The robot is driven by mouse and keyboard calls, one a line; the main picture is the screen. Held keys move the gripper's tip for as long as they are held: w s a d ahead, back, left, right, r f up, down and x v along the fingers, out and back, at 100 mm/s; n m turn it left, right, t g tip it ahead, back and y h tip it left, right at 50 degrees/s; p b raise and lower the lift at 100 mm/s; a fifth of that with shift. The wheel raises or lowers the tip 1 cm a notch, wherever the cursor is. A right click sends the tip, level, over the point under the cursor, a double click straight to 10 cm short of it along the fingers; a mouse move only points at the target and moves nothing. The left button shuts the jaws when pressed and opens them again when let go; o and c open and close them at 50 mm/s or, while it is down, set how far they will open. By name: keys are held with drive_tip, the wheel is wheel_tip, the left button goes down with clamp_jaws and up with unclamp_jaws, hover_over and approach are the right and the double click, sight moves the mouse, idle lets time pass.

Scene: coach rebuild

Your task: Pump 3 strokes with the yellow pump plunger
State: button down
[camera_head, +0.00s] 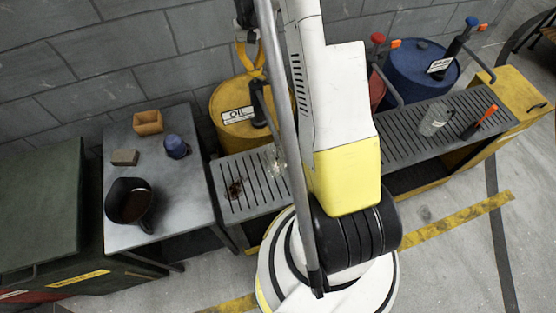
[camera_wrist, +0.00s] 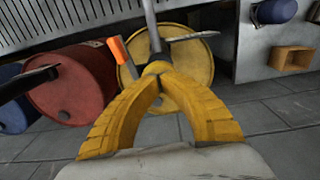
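The yellow oil drum (camera_head: 230,112) stands against the wall beside the grated bench, with a dark pump (camera_head: 261,108) on its top. The drum also shows in the wrist view (camera_wrist: 200,68), behind my gripper. My gripper (camera_head: 257,76) is above the pump, its yellow fingers pointing down. In the wrist view the fingertips (camera_wrist: 157,70) come together at the top of a grey pump shaft (camera_wrist: 150,25). They appear closed on the plunger's top, which they mostly hide. An orange piece (camera_wrist: 118,50) shows just left of the fingertips.
Red (camera_wrist: 70,85) and blue (camera_head: 410,72) drums stand along the wall. The grated bench (camera_head: 400,130) holds a clear jug (camera_head: 434,120) and an orange-handled tool (camera_head: 480,121). A grey table (camera_head: 180,205) holds a black pot (camera_head: 129,203), blue canister (camera_head: 176,146) and orange box (camera_head: 147,122).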

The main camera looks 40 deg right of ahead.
drive_tip(key=shift+f, duration=0.4)
drive_tip(key=shift+f+b, duration=1.3)
idle(0.6)
drive_tip(key=shift+r, duration=0.1)
drive_tip(key=shift+r+p, duration=2.55)
drive_tip(key=shift+r, duration=2)
drive_tip(key=shift+f, duration=0.2)
